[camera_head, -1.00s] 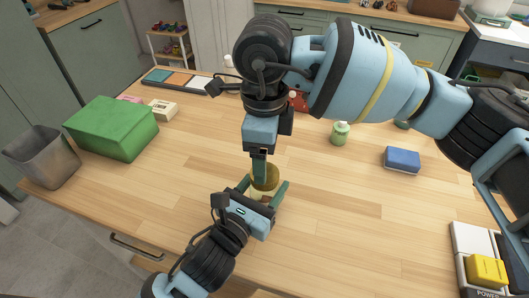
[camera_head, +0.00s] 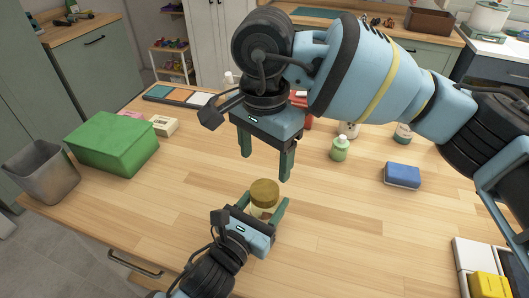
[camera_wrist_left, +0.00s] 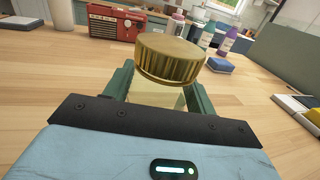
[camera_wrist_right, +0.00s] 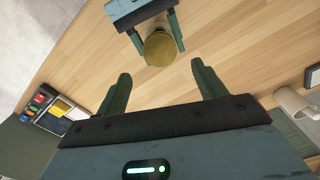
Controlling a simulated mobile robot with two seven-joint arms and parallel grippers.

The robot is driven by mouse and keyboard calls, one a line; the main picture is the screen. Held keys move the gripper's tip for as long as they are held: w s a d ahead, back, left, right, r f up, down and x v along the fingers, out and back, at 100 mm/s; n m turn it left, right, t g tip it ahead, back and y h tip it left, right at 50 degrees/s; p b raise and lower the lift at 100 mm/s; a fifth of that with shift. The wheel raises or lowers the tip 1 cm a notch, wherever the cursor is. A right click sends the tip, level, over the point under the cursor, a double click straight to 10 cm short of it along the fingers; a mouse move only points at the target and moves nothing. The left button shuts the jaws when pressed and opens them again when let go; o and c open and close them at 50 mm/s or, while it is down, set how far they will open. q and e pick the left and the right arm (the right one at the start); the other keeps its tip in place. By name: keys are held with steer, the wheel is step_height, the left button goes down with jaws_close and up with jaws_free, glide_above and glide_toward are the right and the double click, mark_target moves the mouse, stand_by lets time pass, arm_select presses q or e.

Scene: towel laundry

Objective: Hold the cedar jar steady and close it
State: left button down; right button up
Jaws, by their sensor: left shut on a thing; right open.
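The jar (camera_head: 262,212) stands on the wooden counter, pale and see-through, with a ribbed gold-brown lid (camera_head: 264,190) on top. In the left wrist view the lid (camera_wrist_left: 170,60) sits over the pale jar body (camera_wrist_left: 155,94); I cannot tell how tightly it is seated. My left gripper (camera_head: 265,205) is shut around the jar body, one finger on each side. My right gripper (camera_head: 265,168) is open and empty, above and behind the jar, fingers pointing down. In the right wrist view the lid (camera_wrist_right: 159,48) lies beyond the open fingertips, apart from them.
A green box (camera_head: 112,142) and a grey bin (camera_head: 42,165) stand at the left. A green bottle (camera_head: 340,149) and a blue sponge (camera_head: 402,175) are at the right. A red radio (camera_wrist_left: 115,22) stands at the back. The counter around the jar is clear.

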mark_target(265, 189)
stand_by(0.4)
steer(key=shift+f, duration=4)
steer(key=shift+c, duration=0.4)
steer(key=c, duration=0.9)
steer(key=o, duration=1.1)
steer(key=shift+o, duration=0.2)
step_height(265, 189, up, 12)
